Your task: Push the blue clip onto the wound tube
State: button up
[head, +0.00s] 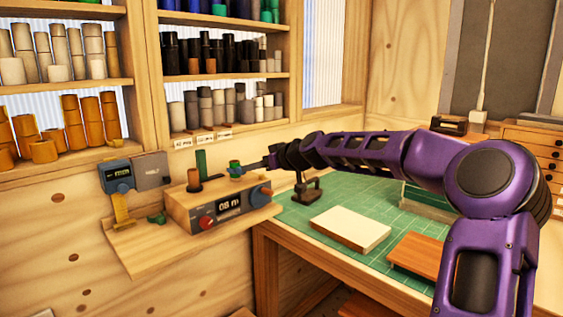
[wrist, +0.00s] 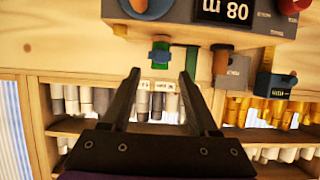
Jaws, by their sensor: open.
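A short green tube (head: 235,163) stands at the right end of the winding machine's top, with a blue piece, apparently the blue clip (head: 238,171), low on it. In the wrist view the picture is upside down; the blue clip (wrist: 160,56) shows against the green tube (wrist: 160,66). I cannot tell whether the clip is fully seated around the tube. My gripper (head: 258,165) is just right of the tube. In the wrist view my gripper (wrist: 160,75) is open, its fingers spread with nothing between the tips; the tube and clip lie straight ahead.
The winding machine (head: 232,217) has a display, red and blue knobs, a brown tube (head: 194,181) and a tall green piece (head: 201,162). Shelves of tubes stand behind. A cream block (head: 350,228) lies on the green mat.

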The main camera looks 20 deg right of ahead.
jog(key=v, duration=1.1)
jog(key=shift+f, duration=0.15)
dwell(0.3)
